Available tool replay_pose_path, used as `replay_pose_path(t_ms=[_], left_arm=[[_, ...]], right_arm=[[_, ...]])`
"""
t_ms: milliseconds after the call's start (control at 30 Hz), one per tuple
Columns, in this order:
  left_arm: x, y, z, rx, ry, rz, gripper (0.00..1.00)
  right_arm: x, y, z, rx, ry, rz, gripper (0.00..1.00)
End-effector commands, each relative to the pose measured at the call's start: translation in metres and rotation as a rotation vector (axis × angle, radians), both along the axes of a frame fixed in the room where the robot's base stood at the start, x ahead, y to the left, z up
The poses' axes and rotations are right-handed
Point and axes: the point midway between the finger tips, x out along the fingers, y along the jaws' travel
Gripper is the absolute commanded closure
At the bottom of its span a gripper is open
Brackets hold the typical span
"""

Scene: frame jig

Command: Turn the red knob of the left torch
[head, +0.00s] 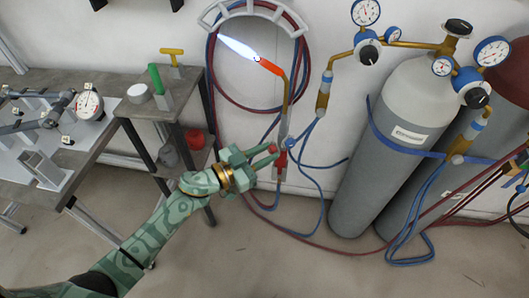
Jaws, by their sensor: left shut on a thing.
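The left torch (286,112) hangs upright in front of the wall, with a glowing orange tip and a bright white-blue flame (238,48) pointing up to the left. At its lower end are a red knob (272,148) on the left and a blue knob (291,143) on the right. My left gripper (271,153) reaches in from the left and is shut on the red knob, which its fingers partly hide. My right gripper is not in view.
Gas cylinders (385,140) with gauges stand at the right. Red and blue hoses loop on a wall hook (250,8) and trail over the floor. A workbench (100,130) with clamps and a dial gauge stands at the left. The front floor is clear.

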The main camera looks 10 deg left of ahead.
Motion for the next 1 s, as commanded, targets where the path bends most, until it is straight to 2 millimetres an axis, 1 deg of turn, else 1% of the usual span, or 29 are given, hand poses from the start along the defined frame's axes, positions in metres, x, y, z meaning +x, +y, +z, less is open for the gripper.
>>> replay_pose_path(t_ms=[400,800,1000], left_arm=[[0.000,0.001,0.001,0.261,-0.253,0.000,0.99],[0.000,0.000,0.001,0.517,-0.503,-0.001,0.99],[0.000,0.001,0.001,0.610,-0.597,-0.001,0.99]], right_arm=[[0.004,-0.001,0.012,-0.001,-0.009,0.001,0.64],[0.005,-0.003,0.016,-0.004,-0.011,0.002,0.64],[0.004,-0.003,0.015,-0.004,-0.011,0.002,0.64]])
